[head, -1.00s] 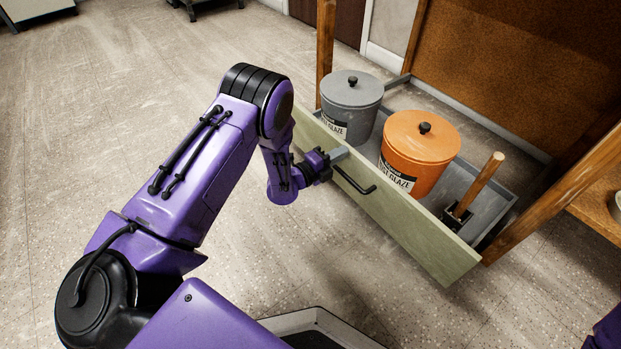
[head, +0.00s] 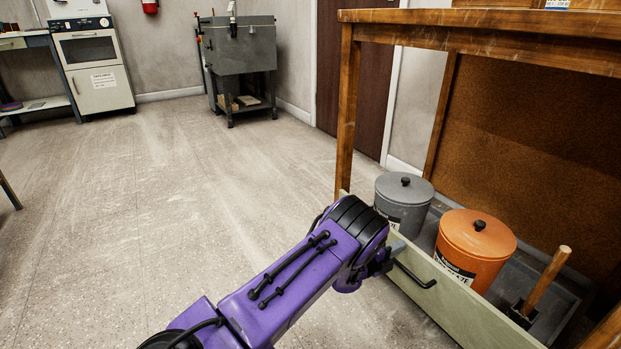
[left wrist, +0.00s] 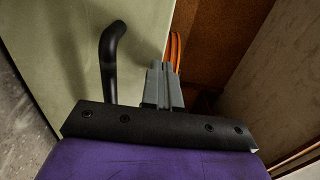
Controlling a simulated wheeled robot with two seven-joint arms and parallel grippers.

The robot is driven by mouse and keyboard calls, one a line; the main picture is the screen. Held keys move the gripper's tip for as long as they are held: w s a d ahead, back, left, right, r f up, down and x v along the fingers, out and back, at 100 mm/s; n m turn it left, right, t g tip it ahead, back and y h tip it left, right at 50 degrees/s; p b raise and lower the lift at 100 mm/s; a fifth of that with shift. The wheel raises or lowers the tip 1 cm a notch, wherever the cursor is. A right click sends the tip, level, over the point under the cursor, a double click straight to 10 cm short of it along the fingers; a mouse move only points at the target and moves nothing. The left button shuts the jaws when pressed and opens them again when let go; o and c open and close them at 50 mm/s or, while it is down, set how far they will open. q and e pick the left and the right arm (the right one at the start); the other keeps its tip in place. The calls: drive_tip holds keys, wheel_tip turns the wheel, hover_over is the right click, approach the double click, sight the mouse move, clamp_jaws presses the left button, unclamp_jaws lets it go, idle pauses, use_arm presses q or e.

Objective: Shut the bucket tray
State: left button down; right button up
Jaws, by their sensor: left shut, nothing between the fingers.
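The bucket tray is a low drawer with a pale green front (head: 460,308), pulled out from under a wooden table. It holds a grey lidded bucket (head: 404,205) and an orange lidded bucket (head: 474,252). A black bar handle (head: 415,276) is on the front panel; it also shows in the left wrist view (left wrist: 110,60). My left gripper (head: 397,246) is at the panel's top edge, beside the handle. In the left wrist view its fingers (left wrist: 162,85) are together with nothing between them. I cannot tell whether they touch the panel. My right gripper is not in view.
A brush-like tool with a wooden handle (head: 546,282) stands in the tray's right end. The wooden table (head: 480,38) stands over the tray, with a leg (head: 346,115) at its left. The floor (head: 150,210) to the left is clear.

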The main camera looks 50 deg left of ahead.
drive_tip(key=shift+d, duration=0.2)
use_arm(q)
drive_tip(key=shift+w+r, duration=0.25)
drive_tip(key=shift+w, duration=0.6)
